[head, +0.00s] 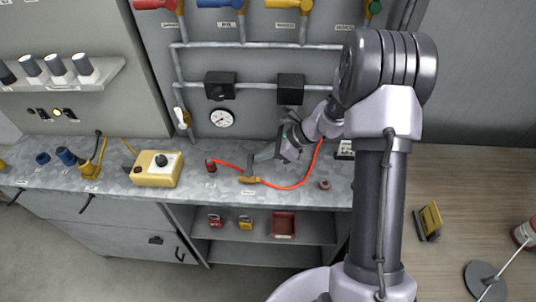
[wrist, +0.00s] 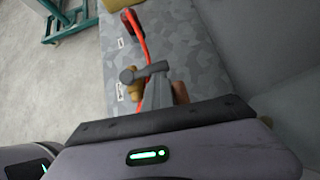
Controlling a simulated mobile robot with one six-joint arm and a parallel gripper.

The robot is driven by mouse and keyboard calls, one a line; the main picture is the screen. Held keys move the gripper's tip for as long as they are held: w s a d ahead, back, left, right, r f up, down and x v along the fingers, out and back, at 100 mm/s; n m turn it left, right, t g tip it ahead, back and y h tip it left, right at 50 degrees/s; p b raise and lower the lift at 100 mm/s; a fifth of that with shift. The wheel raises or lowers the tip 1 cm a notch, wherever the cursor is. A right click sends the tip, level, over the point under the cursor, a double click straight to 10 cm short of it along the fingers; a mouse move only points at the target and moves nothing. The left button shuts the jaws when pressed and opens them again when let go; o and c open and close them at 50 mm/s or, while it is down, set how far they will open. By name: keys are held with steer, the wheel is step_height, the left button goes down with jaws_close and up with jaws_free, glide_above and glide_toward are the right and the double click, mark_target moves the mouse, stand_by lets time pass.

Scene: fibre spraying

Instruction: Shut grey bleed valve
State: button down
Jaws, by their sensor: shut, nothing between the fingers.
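The grey bleed valve shows as a brass body (head: 249,180) on the grey bench in the head view, on the red hose. In the wrist view its grey lever (wrist: 146,72) lies crosswise over the brass body (wrist: 134,91). My gripper (head: 262,156) is shut and empty, reaching down from the right to just beside the valve. In the wrist view the fingers (wrist: 163,92) are close to the lever's right end. I cannot tell whether they touch it. The fingers partly hide the valve.
The red hose (head: 290,187) curves across the bench, from a red fitting (head: 210,164). A yellow control box (head: 157,168) stands to the left. Behind are grey pipes, a pressure gauge (head: 222,118) and a white-handled valve (head: 181,117). Coloured valve handles line the top.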

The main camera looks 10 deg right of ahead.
steer(key=shift+w+a+r, duration=0.1)
steer(key=shift+r, duration=0.05)
steer(key=shift+s, duration=0.35)
steer(key=p+v, duration=0.5)
steer(key=v, duration=1.2)
steer(key=s+a+r+n+h+b, duration=0.4)
steer(key=s+a+r+n+b, duration=0.3)
steer(key=s+a+n, duration=0.45)
steer(key=s+a+n+t+h, duration=0.2)
steer(key=s+n, duration=0.5)
steer(key=s, duration=0.2)
steer(key=shift+s+r+b, duration=0.2)
steer(key=shift+r+b, duration=0.15)
steer(key=shift+b, duration=0.1)
steer(key=shift+a, duration=0.1)
